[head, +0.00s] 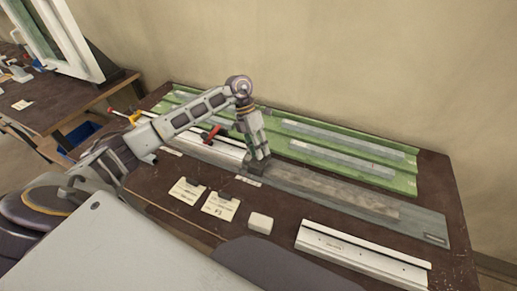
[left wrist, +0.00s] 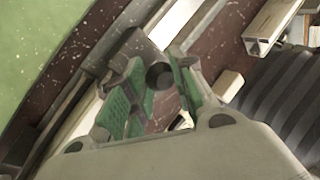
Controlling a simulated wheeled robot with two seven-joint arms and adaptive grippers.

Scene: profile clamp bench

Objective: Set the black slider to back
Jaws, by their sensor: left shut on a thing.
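The black slider is mostly hidden behind my left gripper (head: 259,160) in the head view. It sits on the long grey rail (head: 340,192) that runs across the bench. In the left wrist view, the slider's round dark knob (left wrist: 160,75) stands between the two green-padded fingers of my left gripper (left wrist: 155,95), which is shut on it. A small white label (head: 248,181) lies at the front of the rail just below the gripper. I cannot read it. My right gripper is not in view.
A green panel with grey strips (head: 350,145) lies behind the rail. A white profile (head: 200,141) and a red clamp handle (head: 212,134) are left of the gripper. Two paper cards (head: 221,205), a white block (head: 260,222) and another white profile (head: 360,255) lie in front.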

